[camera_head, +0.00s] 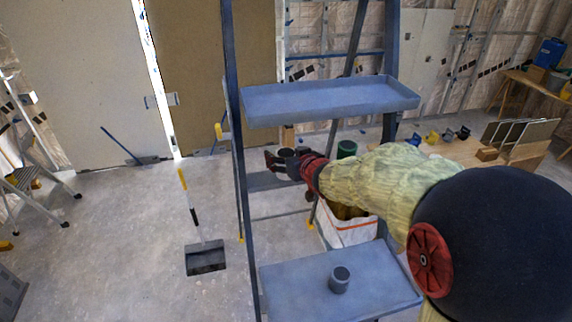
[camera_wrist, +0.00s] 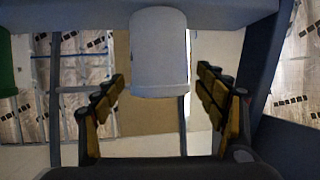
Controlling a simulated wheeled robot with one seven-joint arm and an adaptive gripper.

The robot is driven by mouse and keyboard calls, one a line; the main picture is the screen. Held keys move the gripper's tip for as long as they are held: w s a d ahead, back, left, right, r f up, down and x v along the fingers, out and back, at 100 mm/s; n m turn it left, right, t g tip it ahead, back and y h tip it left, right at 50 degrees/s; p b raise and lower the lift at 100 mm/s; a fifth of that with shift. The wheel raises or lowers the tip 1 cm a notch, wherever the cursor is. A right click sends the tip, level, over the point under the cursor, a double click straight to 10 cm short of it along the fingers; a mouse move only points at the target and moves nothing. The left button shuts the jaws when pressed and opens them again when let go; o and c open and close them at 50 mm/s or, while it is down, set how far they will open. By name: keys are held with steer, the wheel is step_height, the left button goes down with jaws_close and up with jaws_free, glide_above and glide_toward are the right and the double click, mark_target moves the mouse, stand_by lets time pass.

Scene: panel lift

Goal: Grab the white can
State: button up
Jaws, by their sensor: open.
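The white can (camera_wrist: 158,55) looks pale grey-white in the wrist view, in front of my gripper and between the lines of its fingers. The can's near side is in plain view, with a grey shelf surface (camera_wrist: 90,14) at its upper end in the picture. My gripper (camera_wrist: 160,105) is open, with one dark and tan finger on each side and nothing held. In the head view my gripper (camera_head: 280,163) reaches in at the ladder, below the upper tray. A small greyish can (camera_head: 287,153) shows there by the fingers; I cannot tell if they touch.
A green can (camera_head: 346,149) stands right of my gripper; green also shows in the wrist view (camera_wrist: 6,68). A grey can (camera_head: 339,281) stands on the lower tray (camera_head: 290,285). The upper tray (camera_head: 330,100) and ladder rails (camera_head: 238,170) crowd my arm.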

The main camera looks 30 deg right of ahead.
steer(key=shift+c, duration=1.4)
steer(key=c, duration=1.1)
steer(key=shift+r, duration=0.15)
steer(key=shift+c, duration=0.4)
